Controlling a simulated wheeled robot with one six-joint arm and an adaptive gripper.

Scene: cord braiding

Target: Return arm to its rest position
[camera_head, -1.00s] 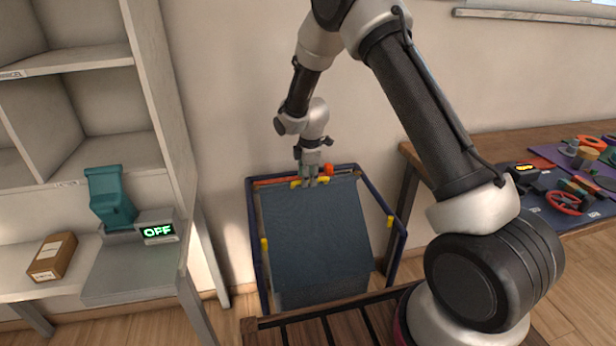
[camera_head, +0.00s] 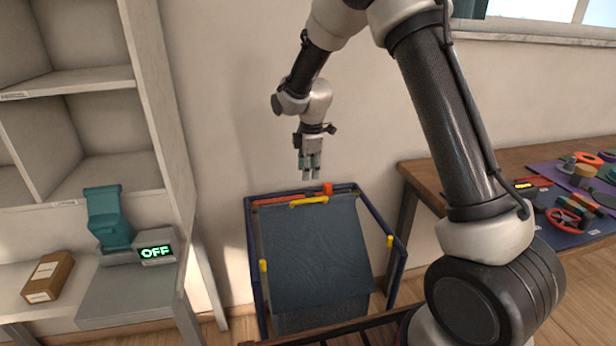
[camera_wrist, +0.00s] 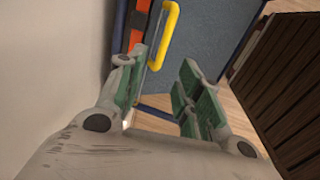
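My gripper (camera_head: 310,172) hangs fingers-down in the head view, above the back edge of a blue-framed stand (camera_head: 253,240) with a dark blue cloth panel (camera_head: 315,250). It is clear of the stand. In the wrist view the two green-padded fingers (camera_wrist: 165,95) are spread apart with nothing between them. A yellow handle (camera_head: 309,201) lies along the panel's top edge, and it also shows in the wrist view (camera_wrist: 164,35) beyond the fingers. An orange-red piece (camera_head: 328,188) sits at the top rail beside it.
A shelf unit (camera_head: 150,110) stands at the left, with a teal device (camera_head: 108,218), a display reading OFF (camera_head: 157,251) and a brown box (camera_head: 47,277). A wooden table (camera_head: 450,165) with coloured parts is at the right. Bare wall is behind my gripper.

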